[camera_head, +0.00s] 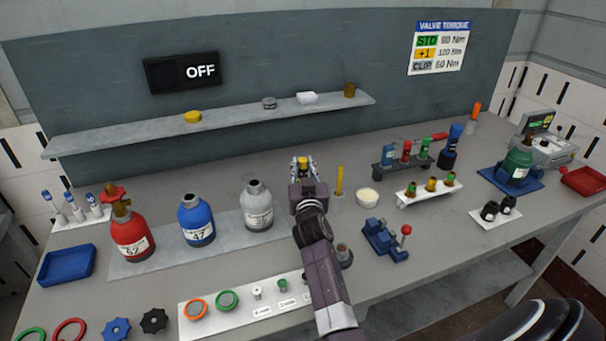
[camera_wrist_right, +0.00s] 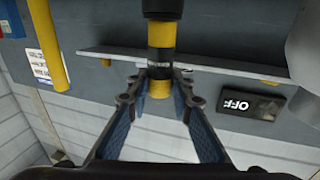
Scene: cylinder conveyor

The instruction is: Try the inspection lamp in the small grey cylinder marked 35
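The small grey cylinder (camera_head: 258,208) stands upright with an open neck, at the right end of a row on a grey strip. The number on its label is too small to read surely. My right gripper (camera_head: 303,167) is to the right of the cylinder and apart from it. In the right wrist view its fingers (camera_wrist_right: 162,78) close on a slim black and yellow banded stick (camera_wrist_right: 160,40), which looks like the inspection lamp. In the head view only the stick's yellow end (camera_head: 303,160) shows. My left gripper is not in view.
A blue cylinder (camera_head: 196,220) and a red cylinder (camera_head: 130,236) stand left of the grey one. A yellow post (camera_head: 340,181) stands close right of my right gripper. A wall sign (camera_head: 182,72) reads OFF above a shelf (camera_head: 230,120).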

